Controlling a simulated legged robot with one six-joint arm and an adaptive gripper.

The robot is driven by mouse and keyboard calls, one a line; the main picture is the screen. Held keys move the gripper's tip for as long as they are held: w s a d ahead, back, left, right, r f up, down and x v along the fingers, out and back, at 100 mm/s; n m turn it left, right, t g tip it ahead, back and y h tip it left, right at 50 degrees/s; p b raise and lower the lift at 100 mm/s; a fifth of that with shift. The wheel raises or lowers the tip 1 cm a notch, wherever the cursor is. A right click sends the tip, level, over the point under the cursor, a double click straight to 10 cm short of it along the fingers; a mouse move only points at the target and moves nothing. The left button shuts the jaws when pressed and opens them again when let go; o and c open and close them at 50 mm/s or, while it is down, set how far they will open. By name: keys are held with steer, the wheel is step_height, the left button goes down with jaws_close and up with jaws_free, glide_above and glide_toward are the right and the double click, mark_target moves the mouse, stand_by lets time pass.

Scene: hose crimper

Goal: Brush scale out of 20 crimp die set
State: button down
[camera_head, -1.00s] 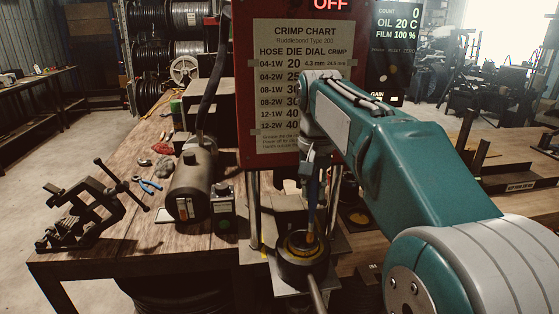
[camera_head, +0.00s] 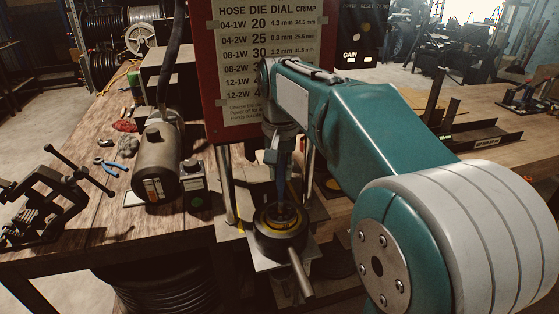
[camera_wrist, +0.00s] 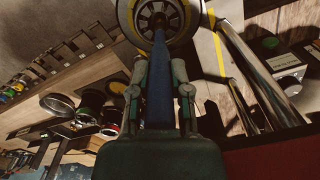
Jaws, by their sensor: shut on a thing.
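My gripper (camera_head: 281,160) points down and is shut on the blue handle of a brush (camera_head: 282,188). In the wrist view, the blue handle (camera_wrist: 159,90) runs between my gripper's two fingers (camera_wrist: 160,82) towards the die set. The crimp die set (camera_head: 280,222) is a dark round ring with a yellow band, seated at the foot of the crimper. The wrist view shows segmented dies (camera_wrist: 157,14) around its centre. The brush's lower end is over or inside the ring's opening; its bristles and exact depth are hidden.
The red crimper panel with its crimp chart (camera_head: 266,60) stands behind the arm. Bright posts (camera_head: 226,185) flank the dies, and a handle (camera_head: 301,272) sticks out in front. A grey motor (camera_head: 155,170), blue pliers (camera_head: 110,165) and a dark vise (camera_head: 45,200) stand left.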

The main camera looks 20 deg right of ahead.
steer(key=shift+f, duration=0.15)
steer(key=shift+s, duration=0.4)
steer(key=shift+w+d, duration=0.35)
stand_by(1.1)
steer(key=shift+w+a, duration=0.3)
stand_by(0.8)
steer(key=shift+s+a, duration=0.35)
stand_by(0.8)
steer(key=shift+s+d, duration=0.3)
steer(key=shift+d, duration=0.05)
stand_by(0.8)
steer(key=shift+d, duration=0.1)
